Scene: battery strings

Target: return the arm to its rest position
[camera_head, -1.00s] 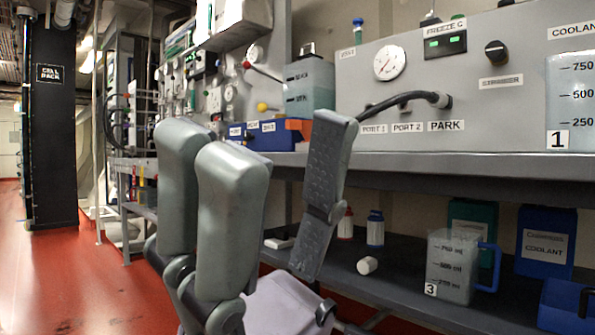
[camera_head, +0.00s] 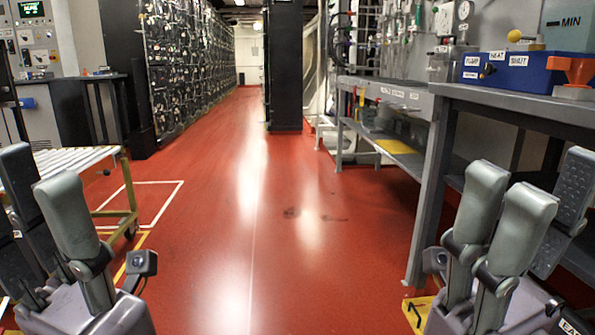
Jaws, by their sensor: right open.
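My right gripper (camera_head: 530,215) is at the lower right of the head view. Its grey fingers point up and stand apart, with nothing between them. It is in front of the grey workbench at the right. My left gripper (camera_head: 38,205) is at the lower left, cut off by the frame edge. Its fingers also point up and stand apart, with no object seen between them.
The grey workbench (camera_head: 520,104) at right carries a blue box (camera_head: 497,72) and an orange funnel (camera_head: 574,68). A yellow-legged cart (camera_head: 128,190) stands left. A dark column (camera_head: 285,65) stands far back. The red floor (camera_head: 245,220) between is clear.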

